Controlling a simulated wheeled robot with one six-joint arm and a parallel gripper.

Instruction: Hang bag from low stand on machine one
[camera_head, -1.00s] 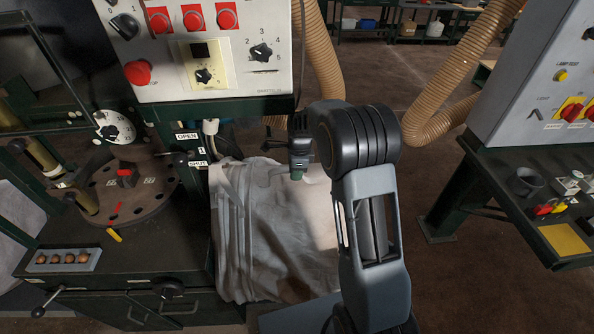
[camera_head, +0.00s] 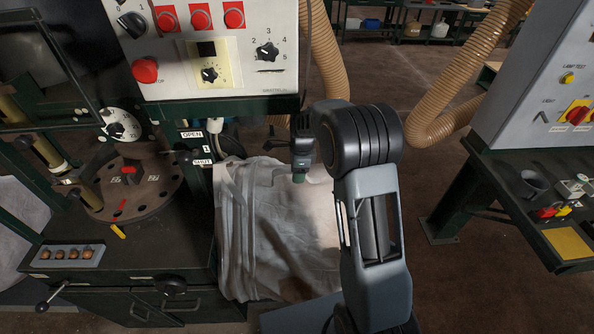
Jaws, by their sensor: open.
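A large pale grey-white bag (camera_head: 275,240) hangs in loose folds beside a dark green machine (camera_head: 120,260), below and to the right of its control panel. My gripper (camera_head: 299,178) is at the bag's top edge, pointing down, with its green tip in front of the cloth. The jaws are open, though their gap is too small to make out. I cannot tell whether the tip touches the cloth. My arm hides the right part of the bag. The bag's straps and whatever it hangs from are not clear. I cannot tell a low stand apart.
The machine's control panel (camera_head: 215,45) has red buttons and black knobs. OPEN and SHUT labels (camera_head: 192,134) are below it. Ribbed tan hoses (camera_head: 328,65) hang behind. A second machine with a green table (camera_head: 500,200) stands at the right. Brown floor (camera_head: 450,270) is free between.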

